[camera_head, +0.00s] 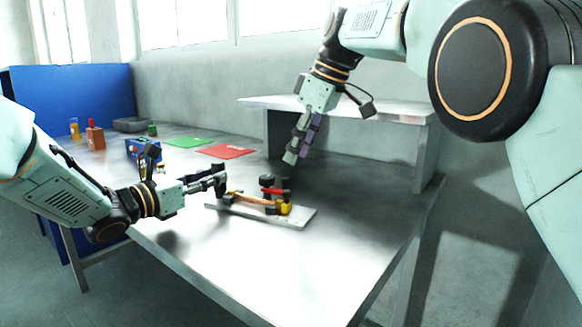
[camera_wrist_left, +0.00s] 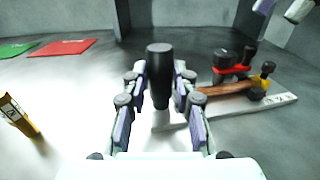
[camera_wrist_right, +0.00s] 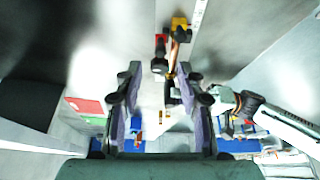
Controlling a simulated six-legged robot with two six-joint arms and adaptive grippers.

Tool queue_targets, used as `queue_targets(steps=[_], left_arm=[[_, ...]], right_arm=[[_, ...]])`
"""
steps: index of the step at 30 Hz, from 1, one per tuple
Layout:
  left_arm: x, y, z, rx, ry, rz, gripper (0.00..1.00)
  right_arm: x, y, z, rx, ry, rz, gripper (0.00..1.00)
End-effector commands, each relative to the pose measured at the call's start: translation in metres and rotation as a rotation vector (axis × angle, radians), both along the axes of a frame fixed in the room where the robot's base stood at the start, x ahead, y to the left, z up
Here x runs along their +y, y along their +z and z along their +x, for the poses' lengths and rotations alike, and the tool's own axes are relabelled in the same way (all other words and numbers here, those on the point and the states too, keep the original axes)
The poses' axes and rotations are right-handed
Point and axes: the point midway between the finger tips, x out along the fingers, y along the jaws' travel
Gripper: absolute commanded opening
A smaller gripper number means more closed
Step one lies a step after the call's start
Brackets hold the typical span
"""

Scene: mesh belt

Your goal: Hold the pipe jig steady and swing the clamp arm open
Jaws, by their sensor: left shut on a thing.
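The pipe jig has a pale base plate (camera_head: 295,220) on the steel table, with a brown pipe (camera_head: 250,199) along it. A red clamp part (camera_head: 275,191) with black knobs is behind the pipe, and a yellow part (camera_head: 286,208) is at the right end. Both also show in the left wrist view, red (camera_wrist_left: 232,70) and yellow (camera_wrist_left: 258,81). My left gripper (camera_head: 218,181) is shut on the upright black post (camera_wrist_left: 160,72) at the jig's left end. My right gripper (camera_head: 291,156) is open and empty above the jig. Whether the clamp arm presses the pipe is unclear.
A red mat (camera_head: 227,151) and a green mat (camera_head: 187,142) lie behind the jig. A blue box (camera_head: 141,149), an orange block (camera_head: 95,137) and a grey tray (camera_head: 131,125) are at the back left. A raised shelf (camera_head: 390,115) stands behind. The front of the table is clear.

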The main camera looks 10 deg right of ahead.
Motion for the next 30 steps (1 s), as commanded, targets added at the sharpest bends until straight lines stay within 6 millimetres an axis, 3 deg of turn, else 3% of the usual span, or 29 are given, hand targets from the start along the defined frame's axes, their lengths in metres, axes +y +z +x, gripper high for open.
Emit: queue_targets(steps=[4, 9, 26, 27, 30], left_arm=[[0.000, 0.000, 0.000, 0.000, 0.000, 0.000, 0.00], [0.000, 0.000, 0.000, -0.001, 0.000, -0.001, 0.00], [0.000, 0.000, 0.000, -0.001, 0.000, -0.001, 0.00], [0.000, 0.000, 0.000, -0.001, 0.000, -0.001, 0.31], [0.000, 0.000, 0.000, 0.000, 0.000, 0.000, 0.39]], right_arm=[[-0.010, 0.029, -0.006, -0.005, 0.001, 0.001, 0.39], [-0.015, 0.045, -0.009, -0.001, 0.000, 0.002, 0.39], [-0.018, 0.053, -0.012, 0.001, 0.000, 0.001, 0.39], [-0.018, 0.053, -0.012, 0.001, 0.000, 0.001, 0.39], [-0.018, 0.053, -0.012, 0.001, 0.000, 0.001, 0.39]])
